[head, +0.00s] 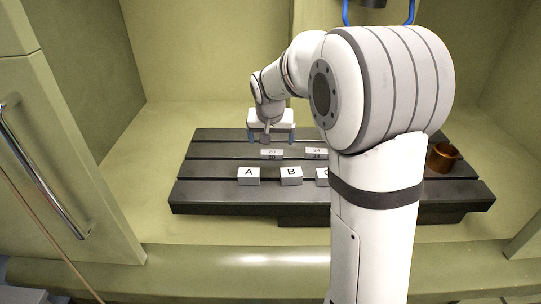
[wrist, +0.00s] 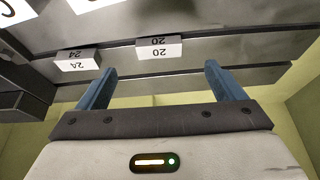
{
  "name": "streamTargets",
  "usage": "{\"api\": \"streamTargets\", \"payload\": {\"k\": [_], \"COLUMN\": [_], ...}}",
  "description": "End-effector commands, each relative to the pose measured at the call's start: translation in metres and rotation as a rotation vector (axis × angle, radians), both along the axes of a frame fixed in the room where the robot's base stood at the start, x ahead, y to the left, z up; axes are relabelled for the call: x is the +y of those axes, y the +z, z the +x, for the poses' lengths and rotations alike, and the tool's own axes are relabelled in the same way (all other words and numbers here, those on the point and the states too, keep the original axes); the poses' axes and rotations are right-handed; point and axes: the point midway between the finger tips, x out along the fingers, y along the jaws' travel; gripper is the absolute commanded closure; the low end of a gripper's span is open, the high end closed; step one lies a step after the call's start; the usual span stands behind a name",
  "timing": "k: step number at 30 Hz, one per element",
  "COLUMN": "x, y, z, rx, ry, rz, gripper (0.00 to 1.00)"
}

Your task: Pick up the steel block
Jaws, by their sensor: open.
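My gripper (head: 270,138) has blue fingers and is open above the back left of the dark slotted bed in the head view. In the wrist view the gap of my gripper (wrist: 160,85) is empty. No thing is clearly recognisable as the steel block. A dark boxy shape (wrist: 22,92) is cut off at the left edge of the wrist view; I cannot tell whether it is steel or a block. Small pale pieces marked 20 (head: 271,154) and 24 (head: 315,153) sit on the bed. They also show upside down in the wrist view, beyond the fingertips.
Pale blocks A (head: 248,176), B (head: 291,176) and a partly hidden C (head: 322,177) stand along the front of the slotted bed (head: 215,195). My arm hides the bed's right middle. Green walls enclose the sides and back.

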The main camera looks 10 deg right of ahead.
Motion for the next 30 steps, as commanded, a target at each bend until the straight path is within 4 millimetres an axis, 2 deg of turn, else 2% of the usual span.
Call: {"api": "streamTargets", "payload": {"k": [19,28,30], "x": [-0.010,-0.010,-0.010], "y": [-0.070,-0.074,-0.074], "z": [0.034,0.036,0.036], "rx": [0.000,-0.003,-0.003], "ry": [-0.003,-0.001,-0.001], "rz": [0.000,0.001,0.001], "gripper": [0.11,0.11,0.17]}}
